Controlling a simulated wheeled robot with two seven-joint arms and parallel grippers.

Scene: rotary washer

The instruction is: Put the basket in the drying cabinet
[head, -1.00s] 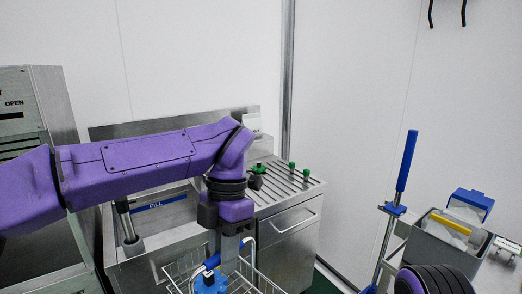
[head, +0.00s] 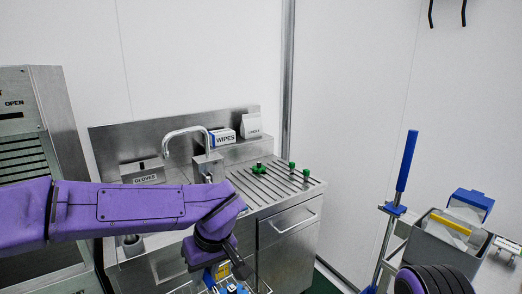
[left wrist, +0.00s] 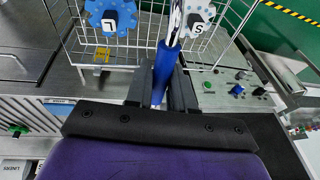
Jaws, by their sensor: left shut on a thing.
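The wire basket (head: 211,288) is only partly in the head view, at the bottom edge below my left wrist. The left wrist view shows its wire side (left wrist: 75,45) and a blue handle (left wrist: 163,68). A blue disc (left wrist: 110,17) and a pale disc (left wrist: 199,19) with letters sit at the basket. My left gripper (left wrist: 161,92) is shut on the blue handle; its fingers stand either side of it. A tall steel cabinet (head: 40,105) marked OPEN stands at the left; I cannot tell whether it is the drying cabinet. My right gripper is not in view.
A steel sink counter (head: 292,215) with a faucet (head: 185,132), a glove box (head: 143,174), a wipes box (head: 222,137) and green-knobbed items (head: 259,168) stands behind my arm. A grey bin (head: 440,232) and a blue-handled pole (head: 407,160) are at the right.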

